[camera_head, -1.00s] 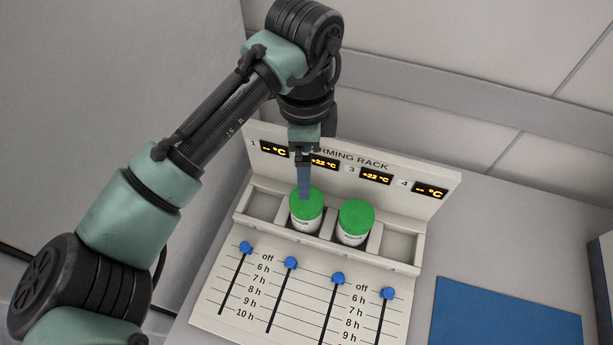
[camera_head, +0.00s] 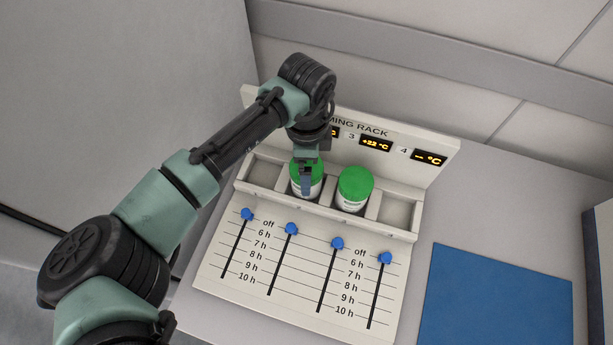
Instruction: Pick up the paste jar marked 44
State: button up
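Two white paste jars with green lids stand in the warming rack (camera_head: 428,225). The left jar (camera_head: 294,188) is in the second compartment and the right jar (camera_head: 352,203) is in the third. Their label numbers are too small to read, so I cannot tell which is marked 44. The other finger is hidden, and I cannot tell whether the gripper touches or grips the jar.
Compartments one (camera_head: 263,174) and four (camera_head: 396,212) look empty. Blue slider knobs, such as the leftmost (camera_head: 247,214), stand on the sloped front panel. A blue mat (camera_head: 497,300) lies bare on the right. A grey box-like object (camera_head: 600,255) stands at the right edge.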

jog(key=shift+f, duration=0.3)
jog(key=shift+r, duration=0.1)
grip_shut()
